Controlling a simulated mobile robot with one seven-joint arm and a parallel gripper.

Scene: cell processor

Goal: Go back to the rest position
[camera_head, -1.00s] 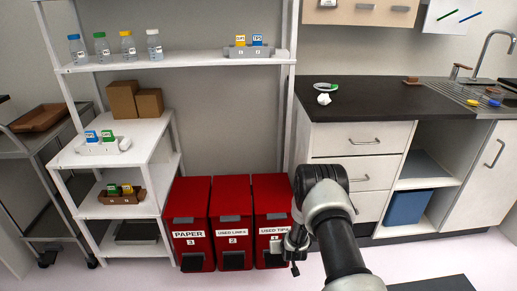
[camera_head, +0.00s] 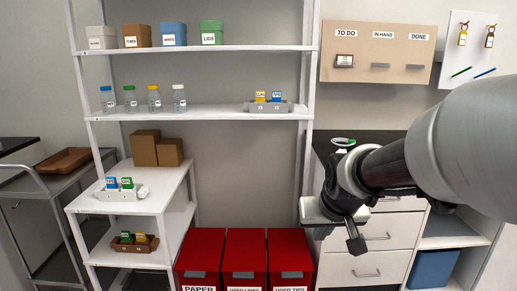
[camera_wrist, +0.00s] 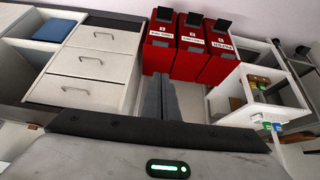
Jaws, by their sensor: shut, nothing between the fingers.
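My gripper (camera_head: 354,232) hangs at the right of the head view, in front of the white drawer unit (camera_head: 372,262). Its two dark fingers lie together with nothing between them. In the wrist view the shut fingers (camera_wrist: 160,100) point toward the red bins. My arm reaches in from the right edge of the head view and hides part of the counter. My gripper touches nothing that I can see.
Three red bins (camera_head: 245,248) stand on the floor below the tall white shelf (camera_head: 215,112). A lower white shelf unit (camera_head: 165,190) with boxes and racks is at the left, beside a grey cart (camera_head: 78,174). A dark counter (camera_head: 385,138) is behind my arm.

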